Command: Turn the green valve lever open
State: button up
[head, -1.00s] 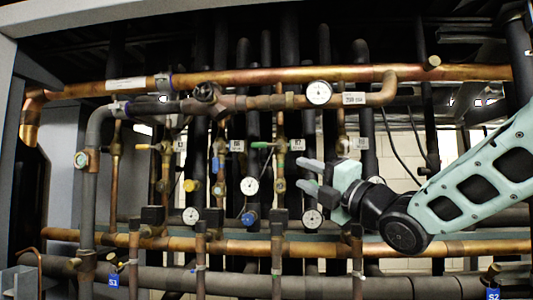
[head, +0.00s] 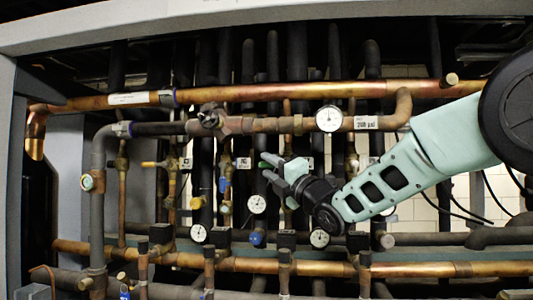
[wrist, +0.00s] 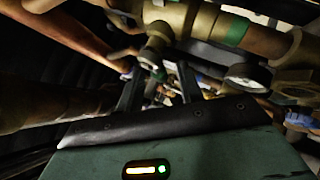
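The green valve lever (head: 267,157) shows in the head view as a small green piece at the tips of my gripper, on the valve of a vertical copper pipe. My gripper (head: 270,168) reaches in from the right and covers most of that valve. Its fingers are apart at or beside the lever; contact cannot be told. In the wrist view the two dark fingers of my gripper (wrist: 159,88) stand apart, with brass fittings seen beyond and between them. I cannot clearly make out the lever there.
Gauges (head: 257,204) sit close below my gripper, and a larger gauge (head: 329,118) is above. Copper and dark pipes crowd the rack. A green-banded pipe (wrist: 236,30) crosses close above the fingers in the wrist view.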

jog(key=shift+p+x, duration=0.3)
jog(key=shift+x, duration=0.65)
grip_shut()
